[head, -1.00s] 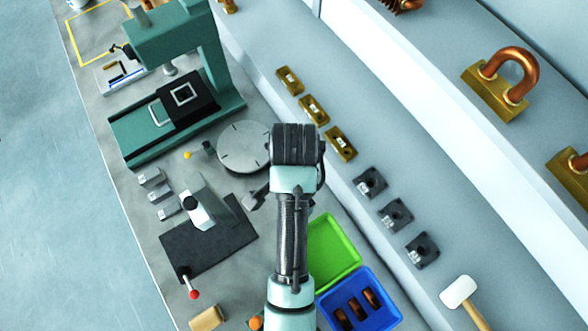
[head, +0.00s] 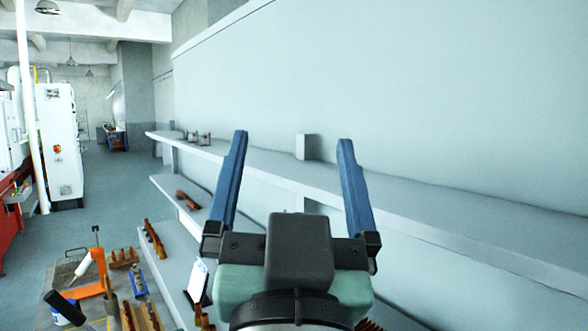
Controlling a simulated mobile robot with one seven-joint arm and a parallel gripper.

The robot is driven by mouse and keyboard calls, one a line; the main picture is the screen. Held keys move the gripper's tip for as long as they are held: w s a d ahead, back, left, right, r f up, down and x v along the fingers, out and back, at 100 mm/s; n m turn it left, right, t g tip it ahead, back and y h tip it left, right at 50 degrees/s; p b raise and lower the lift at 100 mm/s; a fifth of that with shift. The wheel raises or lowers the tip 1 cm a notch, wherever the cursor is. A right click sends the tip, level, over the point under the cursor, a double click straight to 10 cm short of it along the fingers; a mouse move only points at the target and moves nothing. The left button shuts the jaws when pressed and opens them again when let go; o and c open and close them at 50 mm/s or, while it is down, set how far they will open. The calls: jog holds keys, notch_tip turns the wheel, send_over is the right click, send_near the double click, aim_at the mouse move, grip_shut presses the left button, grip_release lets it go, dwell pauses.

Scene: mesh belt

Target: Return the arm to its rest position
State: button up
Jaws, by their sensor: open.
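My gripper (head: 292,142) is raised in the middle of the head view, pointing up and away from me. Its two blue fingers stand wide apart, with nothing between them but the view of the wall and shelf behind. The black palm and the pale green wrist of my arm fill the lower middle and hide what lies behind them.
A long grey shelf (head: 455,222) runs along the pale wall (head: 420,90), with a small grey block (head: 306,147) on it. A lower shelf (head: 165,250) holds copper-brown parts. A cluttered bench (head: 95,285) is at lower left. Grey floor (head: 110,185) is open beyond.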

jog(key=s+r+n+t, duration=0.1)
jog(key=s+r+t, duration=0.1)
jog(key=s+r, duration=0.3)
jog(key=shift+s+r+t, duration=0.25)
jog(key=shift+r+t, duration=0.1)
jog(key=shift+t, duration=0.05)
notch_tip(320, 180, down, 7)
jog(key=b, duration=0.6)
jog(key=shift+r, duration=0.2)
